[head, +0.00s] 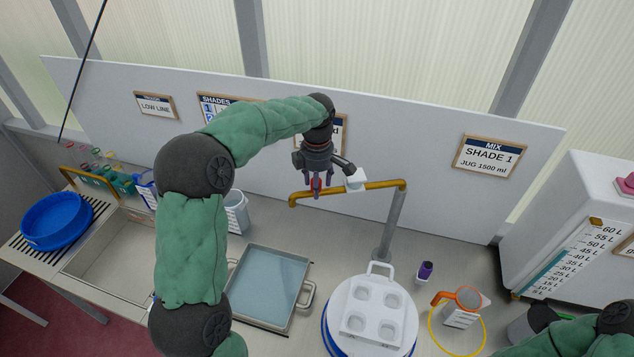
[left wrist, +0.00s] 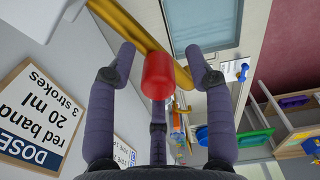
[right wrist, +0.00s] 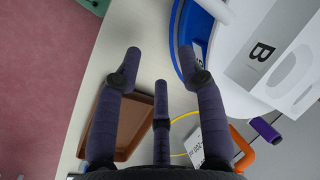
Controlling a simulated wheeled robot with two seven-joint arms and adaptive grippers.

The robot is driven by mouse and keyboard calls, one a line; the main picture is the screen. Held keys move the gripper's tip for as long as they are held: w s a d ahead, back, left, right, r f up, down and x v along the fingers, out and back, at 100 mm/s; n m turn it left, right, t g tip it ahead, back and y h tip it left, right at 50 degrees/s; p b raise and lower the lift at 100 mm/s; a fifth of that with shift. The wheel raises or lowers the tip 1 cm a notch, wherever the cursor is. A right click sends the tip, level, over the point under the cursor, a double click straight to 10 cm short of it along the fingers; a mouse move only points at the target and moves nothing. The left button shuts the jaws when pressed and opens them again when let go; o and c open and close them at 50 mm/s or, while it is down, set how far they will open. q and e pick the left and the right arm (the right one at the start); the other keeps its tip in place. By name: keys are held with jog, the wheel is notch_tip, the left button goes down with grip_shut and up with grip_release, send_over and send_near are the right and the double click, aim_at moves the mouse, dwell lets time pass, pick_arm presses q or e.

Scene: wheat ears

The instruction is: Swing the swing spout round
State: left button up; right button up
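The swing spout (head: 382,185) is a yellow-brass pipe on a grey post (head: 390,225). It reaches left from the post, with its bent outlet end at the left. A white block (head: 355,180) sits on the pipe. My left gripper (head: 316,187) is at the pipe near its outlet end. In the left wrist view, a red knob (left wrist: 158,76) stands by the pipe (left wrist: 130,25), between the spread fingers of my left gripper (left wrist: 162,65), with gaps on both sides. My right gripper (right wrist: 160,58) is open and empty above the bench front.
A purple-topped item (head: 425,271) and an orange-rimmed jug (head: 463,305) stand to the right. A brown tray (right wrist: 120,125) lies below my right gripper. The board (head: 430,200) stands behind.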

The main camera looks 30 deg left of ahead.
pick_arm(q)
notch_tip(320, 180, up, 12)
dwell(0.8)
